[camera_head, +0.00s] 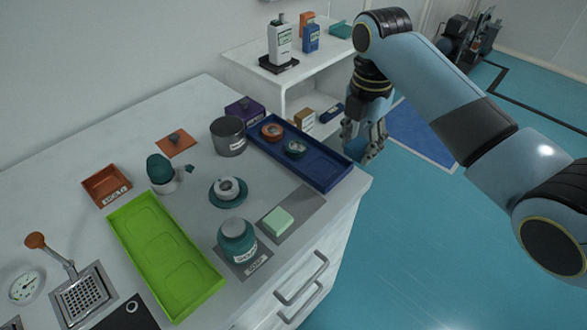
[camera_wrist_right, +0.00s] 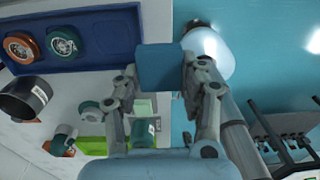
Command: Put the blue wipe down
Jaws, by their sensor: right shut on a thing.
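The blue wipe (camera_wrist_right: 160,67) shows in the right wrist view as a flat, dark blue square between the fingertips. My right gripper (camera_head: 362,150) is shut on it; in the wrist view the gripper (camera_wrist_right: 160,85) has a finger at each side of the wipe. In the head view the gripper hangs just beyond the right corner of the white table, near the end of the dark blue tray (camera_head: 334,180). The wipe is mostly hidden by the fingers there. My left gripper is not in view.
The blue tray holds an orange and a teal round piece. A grey pot (camera_head: 228,138), a teal jar (camera_head: 238,242), a pale green block (camera_head: 277,221) on a grey mat and a green tray (camera_head: 133,222) share the table. A white shelf (camera_head: 262,78) stands behind.

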